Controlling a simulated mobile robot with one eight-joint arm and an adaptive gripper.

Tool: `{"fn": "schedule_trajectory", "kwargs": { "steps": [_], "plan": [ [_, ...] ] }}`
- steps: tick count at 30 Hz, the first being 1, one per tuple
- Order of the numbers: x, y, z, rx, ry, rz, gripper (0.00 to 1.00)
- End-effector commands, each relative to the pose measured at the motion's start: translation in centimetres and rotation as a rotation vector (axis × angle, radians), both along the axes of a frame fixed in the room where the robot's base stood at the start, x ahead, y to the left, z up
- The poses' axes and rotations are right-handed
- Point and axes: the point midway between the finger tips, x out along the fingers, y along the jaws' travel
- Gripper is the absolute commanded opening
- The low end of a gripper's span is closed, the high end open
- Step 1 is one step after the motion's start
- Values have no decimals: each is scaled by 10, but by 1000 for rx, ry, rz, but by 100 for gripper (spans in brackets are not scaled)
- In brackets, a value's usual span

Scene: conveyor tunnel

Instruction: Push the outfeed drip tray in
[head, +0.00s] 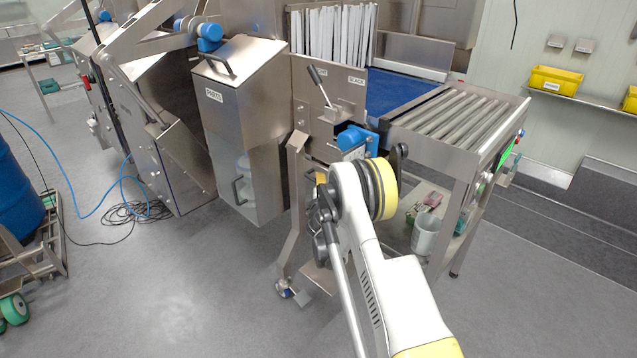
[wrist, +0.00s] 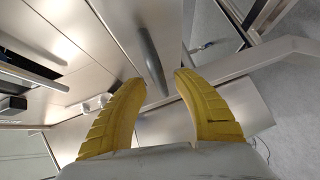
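My gripper (wrist: 161,78) shows in the wrist view as two yellow ribbed fingers, spread apart with nothing between them. A dark grey bar handle (wrist: 149,55) on a flat metal panel (wrist: 118,40) lies just beyond the fingertips, roughly in line with the gap; I cannot tell whether they touch it. I cannot tell for sure whether this panel is the outfeed drip tray. A low metal sheet (head: 318,277) partly shows beside my arm, and may be the tray.
The outfeed roller conveyor (head: 455,115) stands at right, with a white bucket (head: 425,233) on its lower shelf. The PARTS cabinet (head: 240,130) stands left of my arm. A blue hose (head: 95,212) and a blue drum (head: 15,195) are farther left.

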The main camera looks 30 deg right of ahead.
Motion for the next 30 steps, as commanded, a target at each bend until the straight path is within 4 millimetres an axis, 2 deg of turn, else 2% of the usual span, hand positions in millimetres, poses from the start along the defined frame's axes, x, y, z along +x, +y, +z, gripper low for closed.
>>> {"fn": "schedule_trajectory", "kwargs": {
  "steps": [6, 10, 26, 30],
  "plan": [
    [-35, 16, 6, 0, 0, 0, 36],
    [-47, 21, 7, 1, 0, 0, 36],
    [-51, 23, 8, 1, 0, -1, 36],
    [-51, 25, 22, 29, 0, -8, 36]
  ]
}}
